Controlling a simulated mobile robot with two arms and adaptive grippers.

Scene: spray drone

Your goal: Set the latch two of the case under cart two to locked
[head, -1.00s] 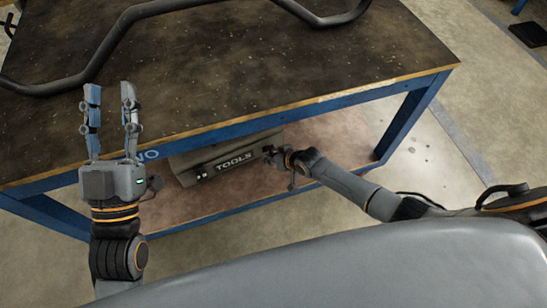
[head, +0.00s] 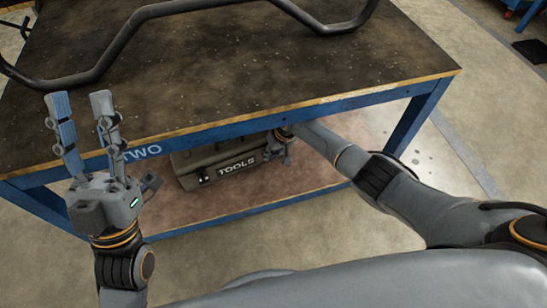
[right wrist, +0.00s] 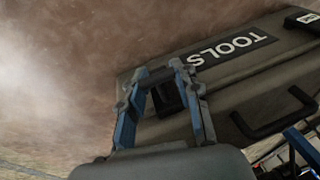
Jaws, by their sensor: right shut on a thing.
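Cart two (head: 330,108) is a table with a dark top, a blue frame and "TWO" on its edge. The grey-brown case (head: 215,162), marked "TOOLS", lies on its lower shelf. My right gripper (head: 272,147) reaches under the tabletop to the case's right end. In the right wrist view, the case (right wrist: 215,85) shows a dark latch (right wrist: 168,98) between the fingers of my right gripper (right wrist: 168,80), which is shut on it. The fingers partly hide this latch, so its setting is unclear. My left gripper (head: 80,108) is open and empty, fingers up, left of the case.
A bent dark tube (head: 105,55) lies on the tabletop. The case's other latch (right wrist: 303,20) and its black handle (right wrist: 275,118) show in the right wrist view. The tabletop's front edge is above the case. Open floor lies to the right.

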